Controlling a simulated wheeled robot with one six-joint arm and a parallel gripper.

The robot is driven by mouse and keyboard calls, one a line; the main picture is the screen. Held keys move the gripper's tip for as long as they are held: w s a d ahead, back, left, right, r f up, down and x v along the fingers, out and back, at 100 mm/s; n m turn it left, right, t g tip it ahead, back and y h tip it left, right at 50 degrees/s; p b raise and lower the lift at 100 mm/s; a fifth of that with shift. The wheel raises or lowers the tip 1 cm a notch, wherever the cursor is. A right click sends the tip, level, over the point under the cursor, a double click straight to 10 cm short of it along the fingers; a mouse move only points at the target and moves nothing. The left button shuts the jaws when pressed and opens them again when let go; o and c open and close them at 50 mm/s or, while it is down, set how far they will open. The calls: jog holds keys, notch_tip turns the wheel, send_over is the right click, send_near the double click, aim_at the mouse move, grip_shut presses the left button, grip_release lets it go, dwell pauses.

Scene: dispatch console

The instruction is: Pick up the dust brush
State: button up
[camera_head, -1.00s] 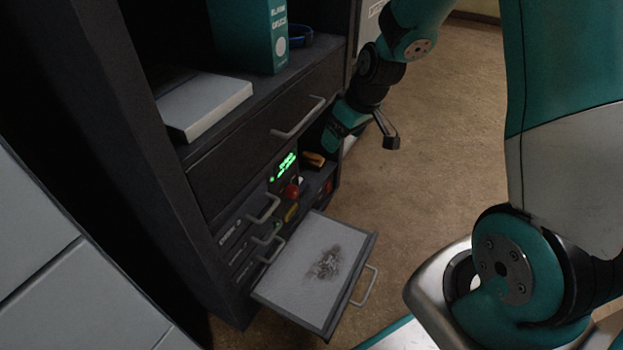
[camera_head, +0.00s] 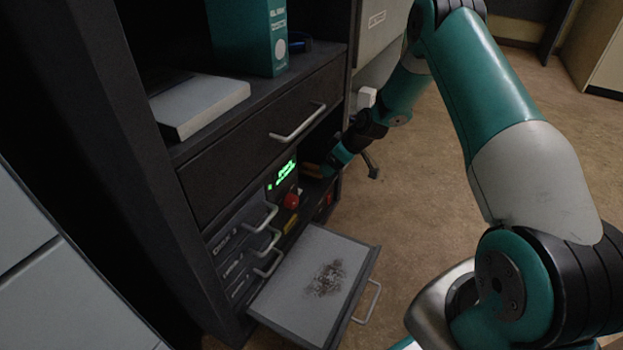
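A small brown and tan object (camera_head: 313,170), which looks like the dust brush, lies in the open recess of the dark console, right of the green display. Only part of it shows. My gripper (camera_head: 329,168) reaches into this recess from the right, with its end at or very near the brown object. The fingers are small, dark and partly hidden, so I cannot tell whether they are open or closed, or whether they touch it.
The upper drawer front (camera_head: 265,145) closes off the space above the recess. A red knob (camera_head: 291,201) and green display (camera_head: 285,173) stand left of it. Below, an open drawer (camera_head: 300,262) with a patch of grey dust (camera_head: 326,278) juts out.

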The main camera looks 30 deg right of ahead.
aim_at(312, 165)
jog(key=w, duration=0.1)
jog(key=w+a+b, duration=0.1)
jog(key=w+a, duration=0.1)
jog(key=shift+w+a+f+b, duration=0.1)
jog(key=shift+w+a+b, duration=0.15)
jog(key=shift+w+b, duration=0.1)
jog(key=b+x, duration=0.3)
jog(key=x, duration=0.1)
jog(key=shift+w+a+f, duration=0.1)
jog(key=shift+w+f, duration=0.05)
jog(key=shift+f, duration=0.2)
jog(key=shift+r, duration=0.1)
jog(key=c, duration=1)
